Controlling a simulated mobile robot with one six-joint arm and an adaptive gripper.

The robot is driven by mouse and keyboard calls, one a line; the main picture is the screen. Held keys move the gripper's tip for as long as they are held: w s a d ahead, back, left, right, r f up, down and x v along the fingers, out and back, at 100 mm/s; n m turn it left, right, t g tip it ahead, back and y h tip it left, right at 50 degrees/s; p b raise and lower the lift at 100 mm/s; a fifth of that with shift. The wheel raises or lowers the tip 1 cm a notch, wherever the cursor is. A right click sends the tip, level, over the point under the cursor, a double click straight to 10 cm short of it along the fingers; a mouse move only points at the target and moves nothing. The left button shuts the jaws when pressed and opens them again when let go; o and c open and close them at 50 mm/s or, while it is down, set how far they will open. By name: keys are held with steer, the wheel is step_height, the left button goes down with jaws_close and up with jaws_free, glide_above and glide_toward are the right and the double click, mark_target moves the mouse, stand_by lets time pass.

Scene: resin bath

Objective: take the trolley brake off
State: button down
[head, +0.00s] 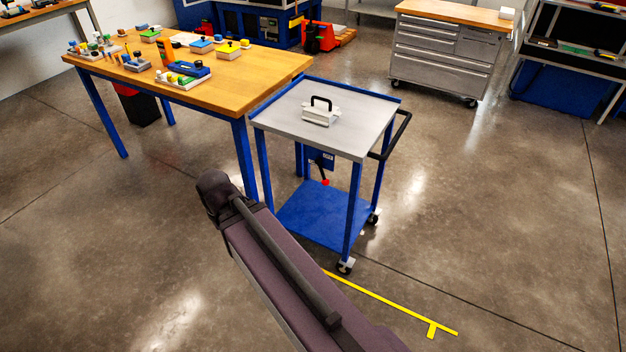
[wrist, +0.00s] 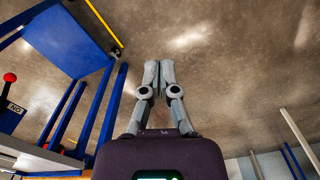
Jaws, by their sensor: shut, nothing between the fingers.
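The trolley (head: 285,107) is blue with a grey top and a lower shelf (head: 318,217). Its brake lever is black with a red knob (head: 325,182), hanging downward below a blue panel (head: 321,160) under the top. In the wrist view the red knob (wrist: 10,77) shows at the left edge, near a label (wrist: 14,108) that seems to read ON upside down. My gripper (wrist: 151,66) is shut and empty, out over the floor, apart from the lever and to the right of the trolley's legs in that view. The head view does not show my gripper.
A wooden workbench (head: 240,88) with several parts stands close on the left. The trolley has a black push handle (head: 397,138) and castors (head: 344,267). Yellow tape (head: 395,304) marks the floor. Floor to the right is clear.

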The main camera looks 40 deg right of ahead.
steer(key=w+d+f+g+h+b, duration=0.1)
steer(key=w+d+f+h+b, duration=0.5)
steer(key=d+b, duration=0.4)
steer(key=w+d+f+n+g+h+b, duration=0.1)
steer(key=w+d+f+h+b, duration=0.6)
steer(key=b, duration=1.1)
steer(key=w+d+f+g+h+b, duration=0.1)
steer(key=w+d+f+h+b, duration=0.6)
steer(key=d+b, duration=0.6)
steer(key=shift+w+d+n+b, duration=0.3)
steer(key=shift+w+b, duration=0.25)
steer(key=shift+w, duration=0.15)
steer(key=shift+d+r, duration=0.1)
